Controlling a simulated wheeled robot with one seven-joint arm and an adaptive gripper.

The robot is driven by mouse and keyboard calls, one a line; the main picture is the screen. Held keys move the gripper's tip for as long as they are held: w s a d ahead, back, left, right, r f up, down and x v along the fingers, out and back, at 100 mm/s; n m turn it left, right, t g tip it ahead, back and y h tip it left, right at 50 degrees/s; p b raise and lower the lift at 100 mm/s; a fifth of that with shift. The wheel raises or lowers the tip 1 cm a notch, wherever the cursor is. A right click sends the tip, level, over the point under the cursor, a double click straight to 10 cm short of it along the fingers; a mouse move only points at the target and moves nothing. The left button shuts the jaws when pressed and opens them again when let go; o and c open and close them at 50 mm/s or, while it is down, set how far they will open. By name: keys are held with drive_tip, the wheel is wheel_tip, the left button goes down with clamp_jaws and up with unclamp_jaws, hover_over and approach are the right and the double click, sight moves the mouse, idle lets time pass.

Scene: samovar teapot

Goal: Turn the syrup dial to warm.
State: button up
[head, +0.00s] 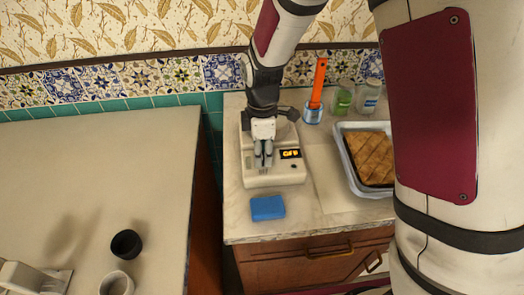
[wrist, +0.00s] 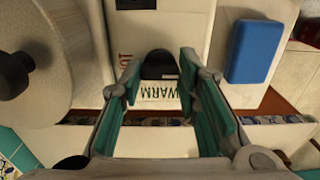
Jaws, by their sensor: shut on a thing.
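The syrup dial (wrist: 158,65) is a black knob on a pale panel. In the wrist view it sits between the two green-padded fingers of my gripper (wrist: 160,78), which is shut on it. The word WARM (wrist: 160,92) is printed beside the dial, below it in this view, and part of HOT (wrist: 125,64) shows to its left. I cannot tell where the dial points. In the head view my gripper (head: 263,158) reaches down onto the white machine (head: 275,178) and hides the dial. The machine's small display (head: 290,154) appears to read OFF in amber.
A blue block (head: 267,207) lies in front of the machine. An orange-handled utensil (head: 318,80), a green jar (head: 343,101) and a pastry tray (head: 346,160) stand right and behind. A pale round body (wrist: 35,60) with a black knob flanks my gripper. A dark cup (head: 126,244) is on the left counter.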

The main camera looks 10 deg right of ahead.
drive_tip(key=m+p, duration=0.1)
drive_tip(key=m, duration=0.3)
drive_tip(key=shift+m, duration=0.3)
drive_tip(key=m+p, duration=0.1)
drive_tip(key=m, duration=0.3)
drive_tip(key=shift+m, duration=0.3)
drive_tip(key=m+p, duration=0.1)
drive_tip(key=m, duration=0.3)
drive_tip(key=shift+m+p, duration=0.55)
drive_tip(key=shift+m, duration=1.75)
drive_tip(key=o, duration=1.2)
drive_tip(key=shift+c, duration=0.2)
